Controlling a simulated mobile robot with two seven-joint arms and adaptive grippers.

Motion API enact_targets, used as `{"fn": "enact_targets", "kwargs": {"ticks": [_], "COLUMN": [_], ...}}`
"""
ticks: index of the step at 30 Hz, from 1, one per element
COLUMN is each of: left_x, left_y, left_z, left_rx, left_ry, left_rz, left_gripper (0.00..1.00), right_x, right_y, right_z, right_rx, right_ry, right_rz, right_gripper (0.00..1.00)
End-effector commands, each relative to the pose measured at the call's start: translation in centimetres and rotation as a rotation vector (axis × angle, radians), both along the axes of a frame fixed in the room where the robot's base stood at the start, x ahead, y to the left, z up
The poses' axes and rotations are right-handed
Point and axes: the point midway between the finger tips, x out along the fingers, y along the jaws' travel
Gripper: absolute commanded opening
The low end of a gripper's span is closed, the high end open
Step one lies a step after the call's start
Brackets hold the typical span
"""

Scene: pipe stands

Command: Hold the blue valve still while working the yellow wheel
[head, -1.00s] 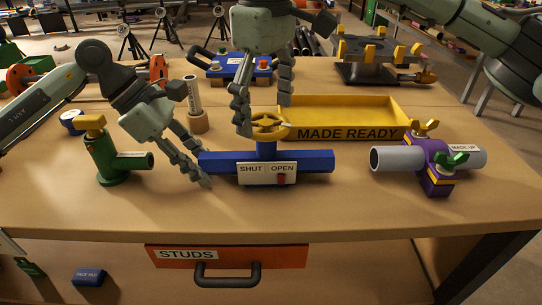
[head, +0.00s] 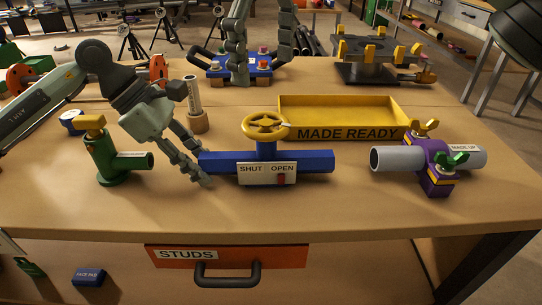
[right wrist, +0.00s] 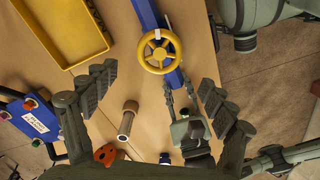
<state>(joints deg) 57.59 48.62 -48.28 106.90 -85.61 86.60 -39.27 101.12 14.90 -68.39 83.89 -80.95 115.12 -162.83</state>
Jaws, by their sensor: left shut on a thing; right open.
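The blue valve (head: 318,160) lies across the table, with a yellow wheel (head: 265,127) on its stem and a SHUT/OPEN plate (head: 258,173) in front. A red marker (head: 281,180) sits under OPEN. My left gripper (head: 203,170) is shut on the left end of the valve's body. My right gripper (head: 263,65) is open and empty, raised above and behind the wheel. The right wrist view looks down on the wheel (right wrist: 160,51), beyond the spread right fingers (right wrist: 156,82), and on my left gripper (right wrist: 180,108) at the valve's end.
A yellow MADE READY tray (head: 345,104) stands behind the valve. The table front is clear.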

Motion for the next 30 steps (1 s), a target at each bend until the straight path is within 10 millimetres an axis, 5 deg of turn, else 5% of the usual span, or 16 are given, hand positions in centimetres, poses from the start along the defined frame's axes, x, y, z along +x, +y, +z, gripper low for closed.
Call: {"fn": "enact_targets", "kwargs": {"ticks": [6,12,25,26,30], "left_x": [0.0,0.0,0.0,0.0,0.0], "left_y": [0.0,0.0,0.0,0.0,0.0], "left_z": [0.0,0.0,0.0,0.0,0.0], "left_rx": [0.0,0.0,0.0,0.0,0.0], "left_ry": [0.001,0.0,0.0,0.0,0.0], "left_rz": [-0.001,-0.001,-0.001,-0.001,-0.001], "left_gripper": [0.0,0.0,0.0,0.35,0.53], "right_x": [0.1,0.1,0.0,0.0,0.0], "right_y": [0.0,0.0,0.0,0.0,0.0], "right_z": [5.1,8.1,9.2,9.2,9.2], "right_rx": [-0.001,-0.002,-0.001,-0.001,0.0], "right_ry": [-0.007,-0.002,-0.001,-0.001,0.0], "right_rz": [-0.005,-0.002,-0.001,-0.001,-0.001], "right_gripper": [0.84,0.84,0.84,0.84,0.84]}}
